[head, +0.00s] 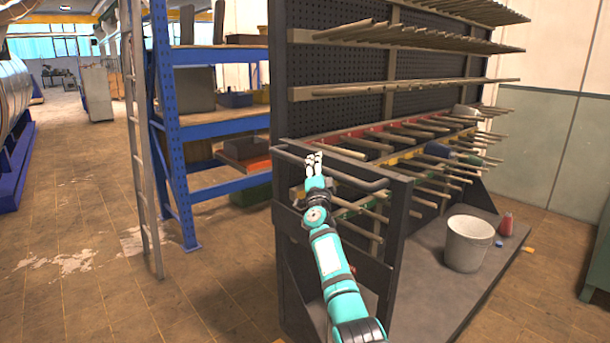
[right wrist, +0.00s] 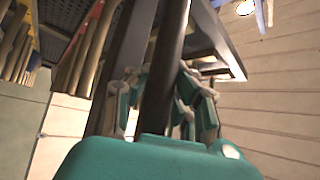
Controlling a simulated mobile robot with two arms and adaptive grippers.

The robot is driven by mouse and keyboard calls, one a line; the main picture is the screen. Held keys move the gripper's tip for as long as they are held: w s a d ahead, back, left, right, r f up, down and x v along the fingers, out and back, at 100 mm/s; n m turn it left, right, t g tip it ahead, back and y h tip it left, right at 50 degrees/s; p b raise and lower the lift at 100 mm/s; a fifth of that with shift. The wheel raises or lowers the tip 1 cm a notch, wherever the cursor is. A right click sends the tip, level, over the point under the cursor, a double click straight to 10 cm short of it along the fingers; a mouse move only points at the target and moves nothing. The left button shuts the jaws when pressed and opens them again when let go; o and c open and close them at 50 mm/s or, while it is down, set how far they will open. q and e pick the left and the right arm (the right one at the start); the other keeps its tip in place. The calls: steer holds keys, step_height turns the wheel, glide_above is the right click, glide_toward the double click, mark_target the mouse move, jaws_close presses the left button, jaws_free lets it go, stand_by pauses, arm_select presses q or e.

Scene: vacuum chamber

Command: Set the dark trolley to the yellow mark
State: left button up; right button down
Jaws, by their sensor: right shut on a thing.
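The dark trolley (head: 335,72) stands in the centre and right of the head view, with a perforated back panel, rows of rods and a low base shelf. My right gripper (head: 313,162) is at its near end, shut on the trolley's dark handle bar (head: 362,184). In the right wrist view, the fingers of my right gripper (right wrist: 165,95) close around the dark bar (right wrist: 162,70). No yellow floor mark can be made out clearly; a small yellow piece (head: 528,249) lies by the base's right edge. My left gripper is not in view.
A white bucket (head: 468,243) and a red bottle (head: 506,224) stand on the trolley's base. A blue shelf rack (head: 185,150) and a ladder (head: 140,150) stand close on the left. A wall (head: 555,150) lies behind on the right. Open tiled floor (head: 90,270) is at the left.

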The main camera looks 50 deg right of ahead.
steer(key=shift+d+f+y, duration=0.3)
steer(key=shift+d+f, duration=0.4)
steer(key=shift+f, duration=0.35)
steer(key=shift+a+r, duration=0.1)
steer(key=c, duration=1.1)
jaws_free()
steer(key=shift+s+r, duration=0.1)
steer(key=shift+s, duration=0.15)
steer(key=shift+c, duration=0.2)
steer(key=shift+o, duration=0.3)
steer(key=shift+w, duration=0.1)
steer(key=shift+r, duration=0.25)
steer(key=v, duration=1.1)
steer(key=shift+s+a+f, duration=0.2)
steer(key=shift+f, duration=0.2)
